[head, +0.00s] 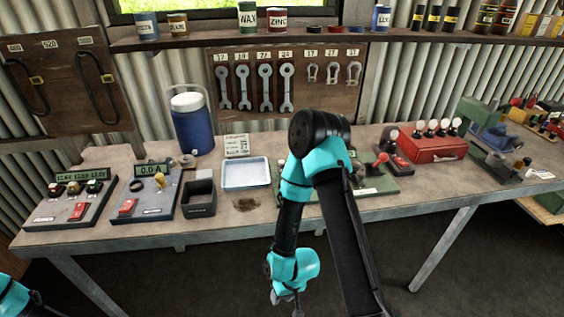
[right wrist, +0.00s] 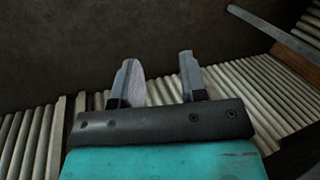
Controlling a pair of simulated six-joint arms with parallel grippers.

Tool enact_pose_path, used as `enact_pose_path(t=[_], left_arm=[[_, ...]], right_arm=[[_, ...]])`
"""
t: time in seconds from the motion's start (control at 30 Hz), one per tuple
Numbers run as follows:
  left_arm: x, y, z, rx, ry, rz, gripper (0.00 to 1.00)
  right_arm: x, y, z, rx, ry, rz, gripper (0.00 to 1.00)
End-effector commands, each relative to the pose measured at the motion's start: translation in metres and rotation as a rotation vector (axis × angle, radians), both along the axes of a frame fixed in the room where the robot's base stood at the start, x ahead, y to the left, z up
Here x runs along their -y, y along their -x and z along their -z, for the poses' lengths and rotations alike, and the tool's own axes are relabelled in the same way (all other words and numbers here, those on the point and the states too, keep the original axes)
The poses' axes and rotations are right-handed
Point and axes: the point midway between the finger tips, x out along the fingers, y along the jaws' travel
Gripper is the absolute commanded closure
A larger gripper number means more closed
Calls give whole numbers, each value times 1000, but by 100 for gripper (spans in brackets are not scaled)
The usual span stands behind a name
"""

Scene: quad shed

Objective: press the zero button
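A grey device (head: 165,203) with a green display reading about 0.0 stands on the left part of the bench. It has a red button (head: 127,207) at its front left, a dark ring and a small brass-coloured part. Any lettering on the button is too small to read. My right gripper (head: 285,297) hangs in front of the bench, below its top and well right of the device. My left gripper is out of view; only part of my left arm shows at the lower left.
Left of the device is a similar unit (head: 68,205) with a display, knobs and a red switch. To its right are a dark open box (head: 200,198) and a pale tray (head: 246,174). A blue jug (head: 192,128) stands behind. The bench's front edge runs between gripper and devices.

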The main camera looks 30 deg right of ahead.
Motion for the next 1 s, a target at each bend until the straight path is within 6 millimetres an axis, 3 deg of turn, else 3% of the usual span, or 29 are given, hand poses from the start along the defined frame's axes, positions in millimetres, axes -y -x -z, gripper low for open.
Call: enact_pose_path(t=[0.4,1.0], left_arm=[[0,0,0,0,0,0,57],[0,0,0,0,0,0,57]], right_arm=[[0,0,0,0,0,0,100],[0,0,0,0,0,0,100]])
